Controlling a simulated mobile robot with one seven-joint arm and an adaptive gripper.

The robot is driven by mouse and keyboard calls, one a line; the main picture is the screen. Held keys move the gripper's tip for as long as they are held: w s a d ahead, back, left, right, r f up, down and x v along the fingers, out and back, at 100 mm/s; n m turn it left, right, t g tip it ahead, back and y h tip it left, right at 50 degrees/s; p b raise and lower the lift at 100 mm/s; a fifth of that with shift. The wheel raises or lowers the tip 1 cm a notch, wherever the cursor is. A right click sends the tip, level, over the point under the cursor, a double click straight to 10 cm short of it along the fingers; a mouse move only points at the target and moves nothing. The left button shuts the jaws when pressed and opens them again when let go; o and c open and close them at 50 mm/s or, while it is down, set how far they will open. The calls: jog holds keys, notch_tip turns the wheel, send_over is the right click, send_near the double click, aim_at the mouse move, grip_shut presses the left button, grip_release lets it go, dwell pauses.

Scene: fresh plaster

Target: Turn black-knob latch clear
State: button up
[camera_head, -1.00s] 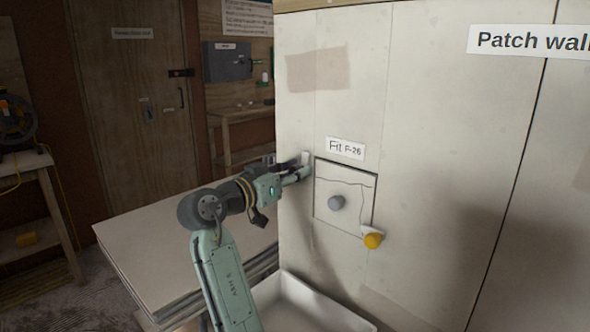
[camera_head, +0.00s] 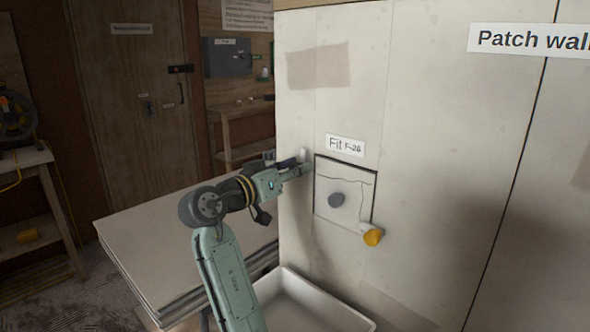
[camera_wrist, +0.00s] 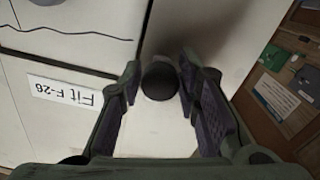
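The black knob (camera_wrist: 160,82) of the latch shows in the wrist view between the two fingertips of my gripper (camera_wrist: 160,76). The fingers stand close on both sides of it; whether they press on it is unclear. A white bar (camera_wrist: 160,132) runs from the knob toward the picture's bottom. In the head view my gripper (camera_head: 304,168) is at the wall, by the upper left corner of the square panel (camera_head: 356,188). A white piece of the latch (camera_head: 303,155) stands upright just above the fingers there. The black knob is hidden in the head view.
The panel carries a grey knob (camera_head: 336,200). A yellow-knob latch (camera_head: 373,237) overlaps its lower right corner. The label "Fit F-26" (camera_head: 345,146) is above it. A white tray (camera_head: 325,300) lies below, and a stack of boards (camera_head: 185,240) lies left of the wall.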

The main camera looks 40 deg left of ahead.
jog(key=shift+o, duration=1.4)
jog(key=shift+s, duration=0.1)
jog(key=s, duration=1.2)
jog(key=shift+a, duration=0.45)
jog(key=shift+w, duration=0.1)
